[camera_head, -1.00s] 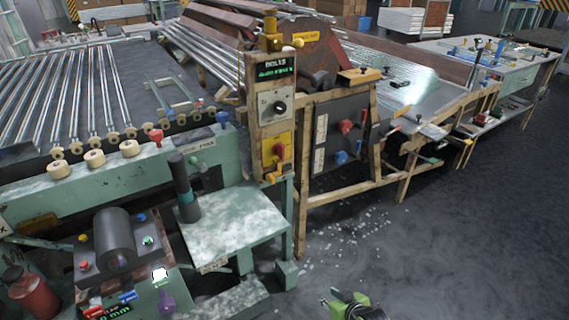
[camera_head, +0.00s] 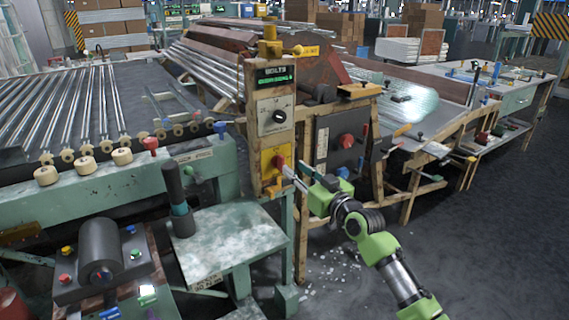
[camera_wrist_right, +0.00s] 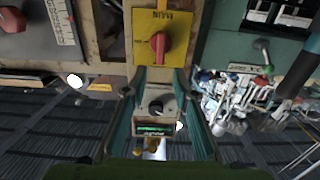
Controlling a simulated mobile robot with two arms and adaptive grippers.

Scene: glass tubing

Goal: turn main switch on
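The main switch is a red knob (camera_head: 279,163) on a yellow plate (camera_head: 267,183), low on the front of the wooden control post. In the right wrist view the plate appears upside down, marked MAIN, and the red knob (camera_wrist_right: 158,47) stands roughly upright in the picture. My right gripper (camera_head: 293,177), with a green body, reaches up from the lower right and points at the knob. Its two fingers (camera_wrist_right: 159,75) are apart, with the tips just short of or beside the knob; contact cannot be told. My left gripper is not in view.
Above the switch are a black dial (camera_head: 278,116) and a lit green display (camera_head: 274,75). A dark panel with another red knob (camera_head: 345,141) stands just right. A green table (camera_head: 225,245) with a dark upright cylinder (camera_head: 175,190) is at left. Open floor lies at lower right.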

